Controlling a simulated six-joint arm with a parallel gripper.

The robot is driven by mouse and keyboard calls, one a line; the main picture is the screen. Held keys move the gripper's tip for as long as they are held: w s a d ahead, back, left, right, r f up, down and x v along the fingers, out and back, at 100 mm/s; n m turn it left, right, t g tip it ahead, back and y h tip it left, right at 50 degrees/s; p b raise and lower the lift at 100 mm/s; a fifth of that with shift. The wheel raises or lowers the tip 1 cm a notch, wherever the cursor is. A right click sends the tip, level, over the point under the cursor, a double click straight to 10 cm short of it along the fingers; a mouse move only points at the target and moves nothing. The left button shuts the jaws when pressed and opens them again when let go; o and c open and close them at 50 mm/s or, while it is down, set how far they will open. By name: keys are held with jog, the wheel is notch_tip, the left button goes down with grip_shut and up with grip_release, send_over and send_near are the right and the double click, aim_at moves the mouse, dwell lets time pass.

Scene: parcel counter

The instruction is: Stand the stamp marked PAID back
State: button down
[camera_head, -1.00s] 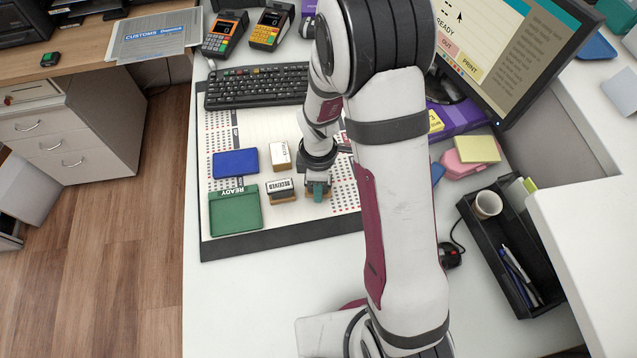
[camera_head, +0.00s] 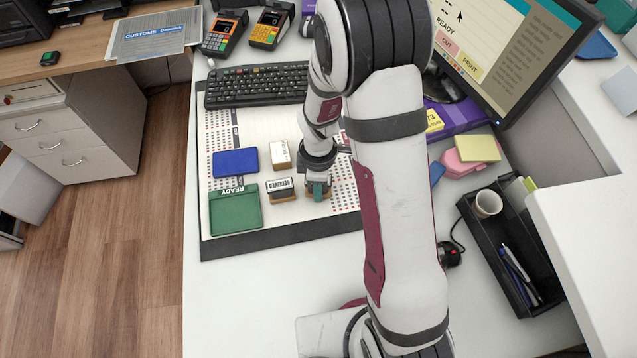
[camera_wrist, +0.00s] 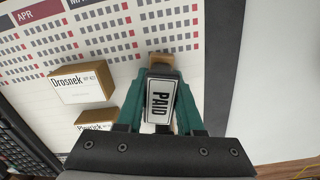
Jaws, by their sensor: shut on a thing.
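The stamp marked PAID (camera_wrist: 159,97) is between the two green fingers of my gripper (camera_wrist: 160,100), which is shut on it. A tan wooden part (camera_wrist: 160,61) shows just past the label. In the head view my gripper (camera_head: 317,189) is low over the calendar mat, right of the stamp marked RECEIVED (camera_head: 281,189). The held stamp is mostly hidden there. I cannot tell whether its underside touches the mat.
A green pad marked READY (camera_head: 235,210), a blue pad (camera_head: 236,163) and a white-topped block (camera_head: 280,155) are left of my gripper. In the wrist view, a block labelled Drosnek (camera_wrist: 83,82) and another labelled block (camera_wrist: 95,119) stand close left. Bare mat lies beyond the stamp.

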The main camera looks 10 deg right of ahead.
dwell(0.3)
jog(key=shift+c, duration=2.3)
grip_release()
